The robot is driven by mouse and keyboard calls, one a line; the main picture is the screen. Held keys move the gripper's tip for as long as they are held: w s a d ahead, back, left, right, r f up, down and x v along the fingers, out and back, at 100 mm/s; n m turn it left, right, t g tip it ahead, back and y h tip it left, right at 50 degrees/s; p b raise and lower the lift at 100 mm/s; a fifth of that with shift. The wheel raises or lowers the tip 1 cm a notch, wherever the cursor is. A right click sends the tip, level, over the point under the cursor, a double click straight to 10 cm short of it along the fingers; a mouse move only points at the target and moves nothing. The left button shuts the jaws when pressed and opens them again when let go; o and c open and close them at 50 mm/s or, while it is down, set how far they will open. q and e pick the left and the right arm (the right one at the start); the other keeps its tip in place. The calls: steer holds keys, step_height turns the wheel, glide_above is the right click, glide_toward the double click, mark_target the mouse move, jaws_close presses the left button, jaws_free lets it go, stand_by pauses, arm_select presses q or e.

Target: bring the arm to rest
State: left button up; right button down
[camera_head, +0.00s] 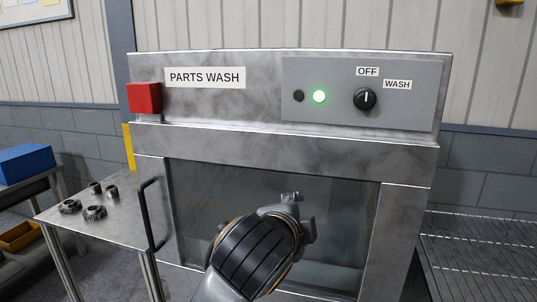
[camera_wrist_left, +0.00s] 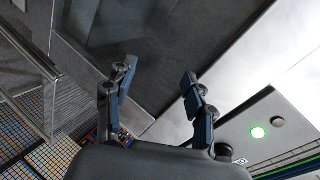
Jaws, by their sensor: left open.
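My left arm rises from the bottom of the head view in front of the parts wash machine. My left gripper (camera_head: 290,202) is in front of the machine's dark window (camera_head: 340,215), partly hidden behind my own wrist. In the left wrist view my left gripper (camera_wrist_left: 158,76) shows two separated fingers with nothing between them. The gripper is open and empty. My right gripper is in neither view.
The washer's control panel (camera_head: 335,90) has a lit green lamp (camera_head: 319,96) and a dial (camera_head: 365,99) whose mark points up. A red box (camera_head: 144,98) is at its upper left. A side table (camera_head: 122,226) bears several metal parts. A slatted rack (camera_head: 480,250) stands right.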

arm_select(q)
steer(key=s+a+f+n+g+y, duration=0.1)
steer(key=s+a+f+n+g, duration=0.15)
steer(key=a+f, duration=0.45)
steer(key=s+a+f+n+g, duration=0.1)
steer(key=s+a+f+n, duration=0.2)
steer(key=f, duration=0.8)
steer(key=s+a+f+n+g+y, duration=0.1)
steer(key=s+a+f+n+g, duration=0.25)
steer(key=f, duration=0.55)
steer(key=s+a+f+n+g+y, duration=0.1)
steer(key=s+a+f+n, duration=0.4)
steer(key=s, duration=0.5)
steer(key=s+a+f+n+g+y, duration=0.1)
steer(key=s+a+f+n, duration=0.2)
steer(key=s+a+f, duration=0.55)
step_height(320, 180, down, 24)
steer(key=s+d+g, duration=0.1)
steer(key=s, duration=0.1)
steer(key=s+a+f+g, duration=0.1)
steer(key=s+a+f, duration=0.2)
steer(key=s+f, duration=1.3)
steer(key=shift+s+f+m+g+y, duration=0.2)
steer(key=shift+f+m+g+y, duration=0.1)
steer(key=shift+f+m, duration=0.15)
